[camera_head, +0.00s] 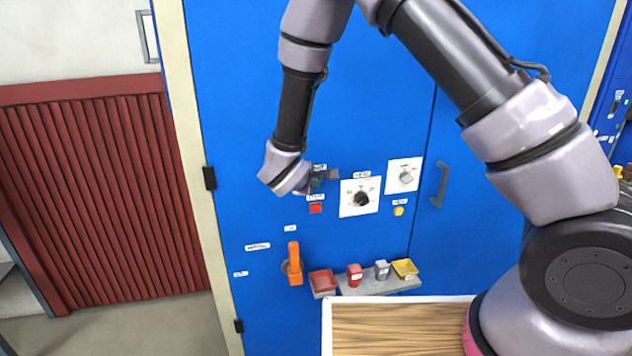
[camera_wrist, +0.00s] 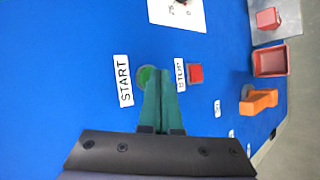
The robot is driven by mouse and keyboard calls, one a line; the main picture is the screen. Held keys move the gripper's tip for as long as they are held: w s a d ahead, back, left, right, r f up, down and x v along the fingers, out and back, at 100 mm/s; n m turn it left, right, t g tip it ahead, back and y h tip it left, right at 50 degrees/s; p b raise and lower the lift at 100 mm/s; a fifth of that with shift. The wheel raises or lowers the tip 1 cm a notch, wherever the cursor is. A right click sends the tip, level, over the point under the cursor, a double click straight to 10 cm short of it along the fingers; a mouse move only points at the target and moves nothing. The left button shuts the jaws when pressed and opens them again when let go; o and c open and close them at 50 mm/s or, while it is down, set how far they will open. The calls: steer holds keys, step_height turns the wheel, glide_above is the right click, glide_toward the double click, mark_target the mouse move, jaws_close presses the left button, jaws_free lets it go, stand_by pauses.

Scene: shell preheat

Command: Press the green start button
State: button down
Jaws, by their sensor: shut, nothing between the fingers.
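The green start button (camera_wrist: 146,74) shows in the wrist view beside the white START label (camera_wrist: 123,80). It is partly covered by the tips of my gripper (camera_wrist: 161,76), whose green fingers are closed together with nothing between them. The fingertips overlap the button's right side in this view; I cannot tell whether they touch it. In the head view my gripper (camera_head: 318,180) is at the blue cabinet front (camera_head: 250,120), and the green button is hidden behind it.
A red square button (camera_head: 316,209) sits just below my gripper. Right of it are a dial on a white plate (camera_head: 348,207), another knob (camera_head: 406,178) and a yellow button (camera_head: 398,211). Below are an orange handle (camera_head: 294,263) and a small shelf (camera_head: 360,290) with containers.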

steer(key=shift+w, duration=0.2)
steer(key=shift+s, duration=0.1)
stand_by(0.4)
steer(key=shift+s+d, duration=0.1)
steer(key=shift+s, duration=0.6)
steer(key=shift+s, duration=0.1)
steer(key=s, duration=0.1)
steer(key=s+d, duration=0.1)
steer(key=s, duration=0.2)
steer(key=shift+s+d, duration=0.25)
steer(key=shift+s, duration=0.05)
stand_by(0.4)
